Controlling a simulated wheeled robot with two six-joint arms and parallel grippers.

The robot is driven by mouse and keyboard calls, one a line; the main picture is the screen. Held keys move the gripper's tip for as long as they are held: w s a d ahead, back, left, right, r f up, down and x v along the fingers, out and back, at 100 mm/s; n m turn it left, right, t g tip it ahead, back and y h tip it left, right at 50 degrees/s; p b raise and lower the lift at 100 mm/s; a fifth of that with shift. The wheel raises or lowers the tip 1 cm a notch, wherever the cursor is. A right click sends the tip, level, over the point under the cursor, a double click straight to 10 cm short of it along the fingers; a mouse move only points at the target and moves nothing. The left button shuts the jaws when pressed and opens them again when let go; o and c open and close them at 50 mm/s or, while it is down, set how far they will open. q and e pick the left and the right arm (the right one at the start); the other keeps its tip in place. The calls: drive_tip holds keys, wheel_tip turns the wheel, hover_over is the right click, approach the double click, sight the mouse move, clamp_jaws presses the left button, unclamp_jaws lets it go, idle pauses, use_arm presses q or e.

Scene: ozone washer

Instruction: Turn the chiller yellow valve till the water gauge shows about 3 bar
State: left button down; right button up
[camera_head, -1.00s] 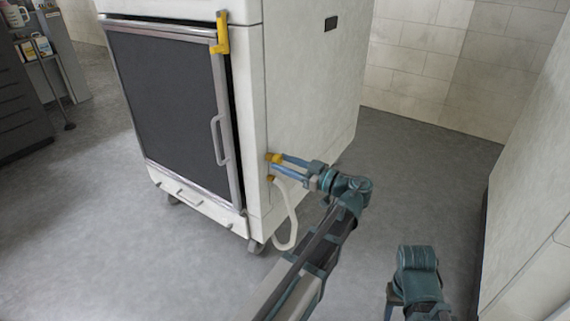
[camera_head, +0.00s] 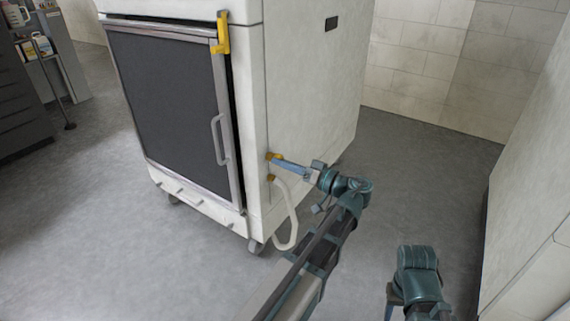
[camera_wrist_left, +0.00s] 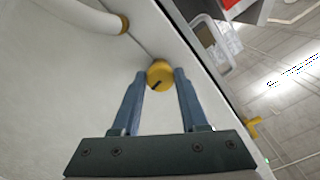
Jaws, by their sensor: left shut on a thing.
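The chiller (camera_head: 310,90) is a white cabinet with a dark front door. Its round yellow valve (camera_wrist_left: 160,75) sits on the side panel, with a dark mark on its face, and shows small in the head view (camera_head: 274,157). My left gripper (camera_wrist_left: 160,82) is shut on the valve, one blue finger on each side of it. In the head view my left gripper (camera_head: 280,160) reaches the side panel from the right, with one finger hiding the other. My right gripper (camera_head: 393,300) is partly in view at the bottom; its jaws are unclear. I cannot make out a water gauge.
A pale hose (camera_head: 290,215) with a yellow fitting (camera_wrist_left: 124,24) hangs just below the valve. A yellow latch (camera_head: 222,34) is at the door's top corner. A white panel (camera_head: 525,200) stands at the right. The grey floor is clear around the chiller.

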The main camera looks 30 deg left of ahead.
use_arm(q)
drive_tip(key=shift+w+d+r+m, duration=0.1)
drive_tip(key=shift+r+m, duration=0.05)
drive_tip(key=shift+m, duration=7.1)
drive_tip(key=shift+r+m, duration=0.1)
drive_tip(key=shift+m, duration=7.15)
drive_tip(key=shift+c, duration=2.1)
unclamp_jaws()
drive_tip(key=s+d, duration=0.1)
drive_tip(key=d, duration=1.2)
drive_tip(key=shift+d, duration=0.35)
